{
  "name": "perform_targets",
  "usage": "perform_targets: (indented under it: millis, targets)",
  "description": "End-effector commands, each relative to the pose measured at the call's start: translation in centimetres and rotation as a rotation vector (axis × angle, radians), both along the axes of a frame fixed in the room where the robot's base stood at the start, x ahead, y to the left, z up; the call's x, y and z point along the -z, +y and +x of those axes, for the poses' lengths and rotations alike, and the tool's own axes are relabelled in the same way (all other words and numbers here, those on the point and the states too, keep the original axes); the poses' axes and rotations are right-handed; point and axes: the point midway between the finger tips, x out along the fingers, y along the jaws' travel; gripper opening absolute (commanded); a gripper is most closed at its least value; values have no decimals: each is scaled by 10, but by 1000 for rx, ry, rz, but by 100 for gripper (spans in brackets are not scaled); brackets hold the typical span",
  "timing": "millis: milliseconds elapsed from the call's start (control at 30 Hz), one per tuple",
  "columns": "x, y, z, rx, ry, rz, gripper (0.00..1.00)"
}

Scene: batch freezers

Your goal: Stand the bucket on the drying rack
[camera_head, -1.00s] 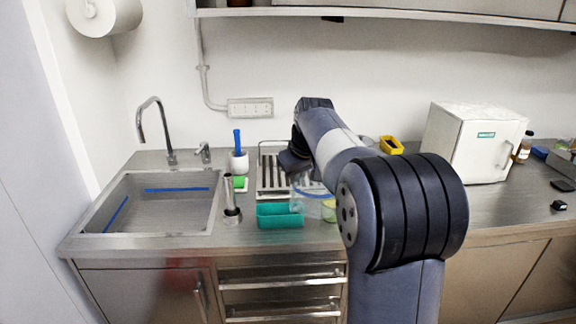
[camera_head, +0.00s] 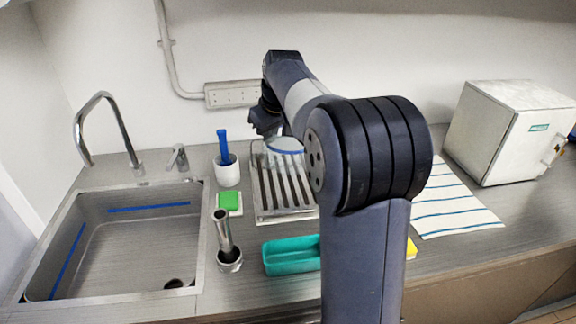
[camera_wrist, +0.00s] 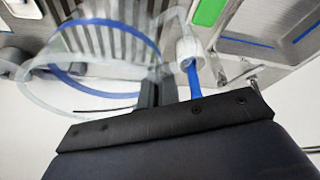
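The bucket (camera_head: 286,146) is clear with a blue band and looks roughly upright. It is over the back part of the drying rack (camera_head: 283,192), a metal tray with slats. I cannot tell whether its base touches the slats. My gripper (camera_head: 264,130) is at the bucket's left back side, its fingers shut on the bucket's wall. In the wrist view the bucket (camera_wrist: 62,78) fills the upper left, with rack slats showing through it. A dark finger (camera_wrist: 151,92) meets its edge there. My arm hides the rack's right side.
A white cup with a blue-handled brush (camera_head: 227,170) stands left of the rack. A green sponge (camera_head: 229,202), a steel cylinder (camera_head: 225,240) and a teal tray (camera_head: 291,256) are nearby. The sink (camera_head: 120,245) is left; a striped cloth (camera_head: 450,205) and white freezer (camera_head: 515,135) are right.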

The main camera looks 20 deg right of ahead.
Motion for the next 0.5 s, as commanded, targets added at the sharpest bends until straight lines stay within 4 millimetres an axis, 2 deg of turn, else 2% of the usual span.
perform_targets:
  millis: [67, 300, 500]
  targets:
    - [3, 0, 0, 0, 0, 0, 0]
    - [45, 0, -1, 0, 3, 1, 0]
    - [65, 0, 0, 1, 1, 1, 0]
